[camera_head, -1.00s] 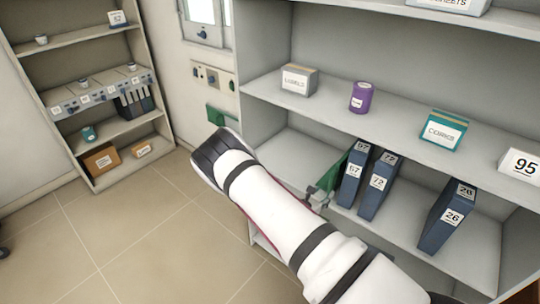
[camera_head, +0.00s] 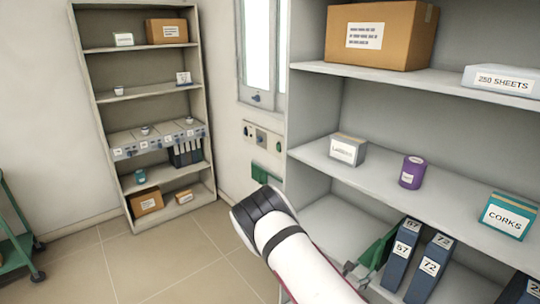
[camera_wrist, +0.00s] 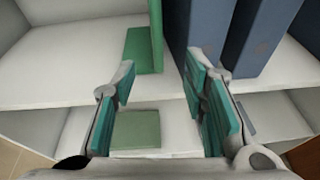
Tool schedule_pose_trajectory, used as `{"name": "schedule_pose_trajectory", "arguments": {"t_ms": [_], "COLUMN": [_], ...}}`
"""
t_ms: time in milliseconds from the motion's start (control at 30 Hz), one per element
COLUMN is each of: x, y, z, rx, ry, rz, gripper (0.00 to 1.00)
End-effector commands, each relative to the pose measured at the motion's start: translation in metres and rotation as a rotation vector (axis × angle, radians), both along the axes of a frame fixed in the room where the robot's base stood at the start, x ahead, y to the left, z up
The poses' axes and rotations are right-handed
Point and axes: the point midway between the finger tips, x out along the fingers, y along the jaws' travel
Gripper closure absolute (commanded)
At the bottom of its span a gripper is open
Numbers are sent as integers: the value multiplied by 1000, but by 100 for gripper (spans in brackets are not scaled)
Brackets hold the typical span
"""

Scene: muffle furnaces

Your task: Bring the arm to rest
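My arm reaches in from the bottom of the head view, its white forearm (camera_head: 305,268) with dark bands crossing in front of the shelf unit. My gripper (camera_wrist: 161,68) is open in the wrist view, its two teal-padded fingers apart with nothing between them. It faces the shelf with the binders. A green upright piece (camera_wrist: 144,45) stands just beyond the fingertips, beside dark blue binders (camera_wrist: 190,30).
The right shelf unit (camera_head: 330,158) holds a labelled box (camera_head: 347,150), a purple container (camera_head: 412,172), a CORKS box (camera_head: 508,215) and a cardboard box (camera_head: 380,35). Another shelf unit (camera_head: 205,100) stands at the back left. A green cart (camera_head: 15,245) is at the left edge. Floor between is clear.

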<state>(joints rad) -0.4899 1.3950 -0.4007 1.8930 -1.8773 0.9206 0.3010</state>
Motion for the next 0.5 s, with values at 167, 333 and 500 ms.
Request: {"name": "schedule_pose_trajectory", "arguments": {"t_ms": [167,333,500], "x": [8,0,-16], "y": [-6,-11,-12], "z": [58,112,159], "rx": [98,213,340], "ry": [-142,-275,-394], "rz": [-189,-387,-577], "gripper": [60,60,60]}}
